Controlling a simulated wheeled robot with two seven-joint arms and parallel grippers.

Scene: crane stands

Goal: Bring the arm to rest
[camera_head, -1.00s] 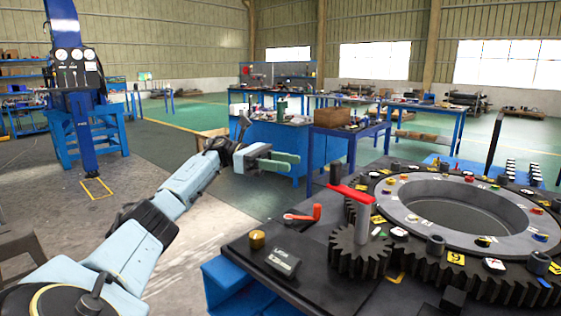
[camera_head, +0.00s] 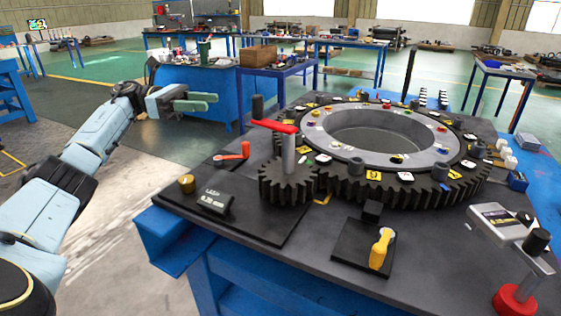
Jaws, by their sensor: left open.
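My left arm comes in from the left edge and reaches up and to the right. Its gripper (camera_head: 205,102) is open and empty, with greenish fingers pointing right. It is in the air left of the dark crane stand table (camera_head: 330,245), apart from it. On that table are a large toothed ring (camera_head: 430,185), a small gear (camera_head: 287,187) with a red-handled crank (camera_head: 275,126), and a yellow-handled lever (camera_head: 380,250). My right gripper does not show.
A black box (camera_head: 216,201), a brass knob (camera_head: 187,183) and an orange-red handle (camera_head: 236,154) sit on the table's left part. A red-based device (camera_head: 515,300) stands at the front right corner. Blue workbenches (camera_head: 195,85) stand behind. The floor at left is clear.

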